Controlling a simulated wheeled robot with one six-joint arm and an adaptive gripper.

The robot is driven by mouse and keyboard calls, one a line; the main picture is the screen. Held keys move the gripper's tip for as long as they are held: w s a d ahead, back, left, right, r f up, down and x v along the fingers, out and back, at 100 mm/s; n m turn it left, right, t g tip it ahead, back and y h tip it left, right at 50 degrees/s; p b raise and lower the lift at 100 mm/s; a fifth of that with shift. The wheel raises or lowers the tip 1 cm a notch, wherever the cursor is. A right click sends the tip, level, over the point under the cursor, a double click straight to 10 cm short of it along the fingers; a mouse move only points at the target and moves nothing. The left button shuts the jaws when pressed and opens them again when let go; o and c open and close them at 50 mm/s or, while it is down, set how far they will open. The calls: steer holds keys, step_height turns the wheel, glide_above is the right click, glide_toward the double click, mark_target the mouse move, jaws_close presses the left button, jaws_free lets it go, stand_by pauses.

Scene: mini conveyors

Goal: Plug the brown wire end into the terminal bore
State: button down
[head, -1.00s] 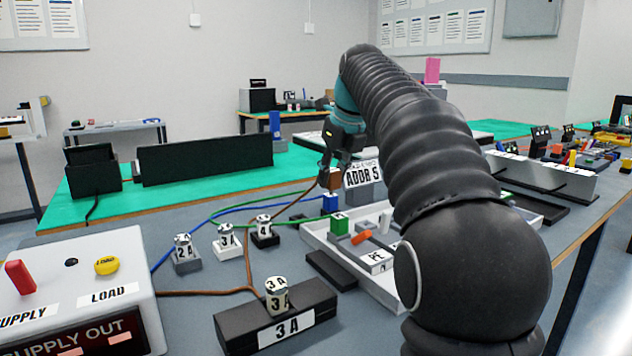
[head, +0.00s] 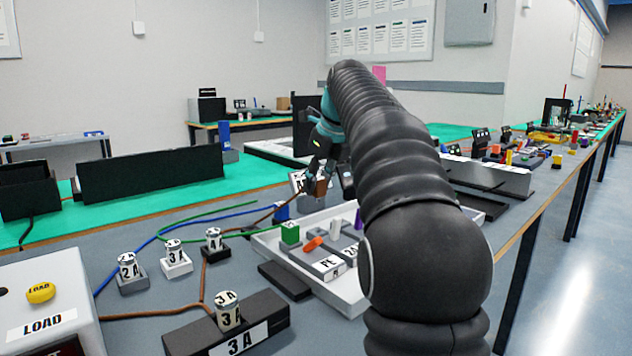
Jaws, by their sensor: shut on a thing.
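My gripper (head: 319,176) points down over the far left end of the white tray, shut on the brown wire end (head: 321,188), a small brown block. The brown wire (head: 204,272) runs from it past the small fuse-like pieces and along the table to the lower left. A white-labelled piece (head: 297,183) stands just left of the gripper, partly hidden. I cannot make out the terminal bore, nor whether the brown end touches anything. The blue block (head: 282,212) and green block (head: 290,233) ends stand at the tray's left side.
The white tray (head: 345,298) holds grey labelled blocks and an orange piece (head: 313,244). Labelled fuses (head: 128,268) stand left of it, with a black 3A block (head: 225,325) in front. A supply box (head: 50,325) is at lower left. My arm hides the tray's right part.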

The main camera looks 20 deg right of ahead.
steer(key=b, duration=0.4)
glide_above(313, 229)
steer(key=s, duration=0.1)
steer(key=shift+s+d+f, duration=0.1)
steer(key=shift+d+f, duration=0.05)
steer(key=shift+f, duration=1.3)
steer(key=shift+d+f, duration=0.15)
steer(key=shift+f, duration=1.25)
steer(key=shift+p, duration=1.4)
steer(key=shift+f+b, duration=0.85)
steer(key=shift+f, duration=0.5)
steer(key=c, duration=0.8)
jaws_free()
steer(key=shift+r, duration=0.1)
steer(key=v, duration=1.1)
steer(key=shift+s+r, duration=0.15)
steer(key=shift+r, duration=0.25)
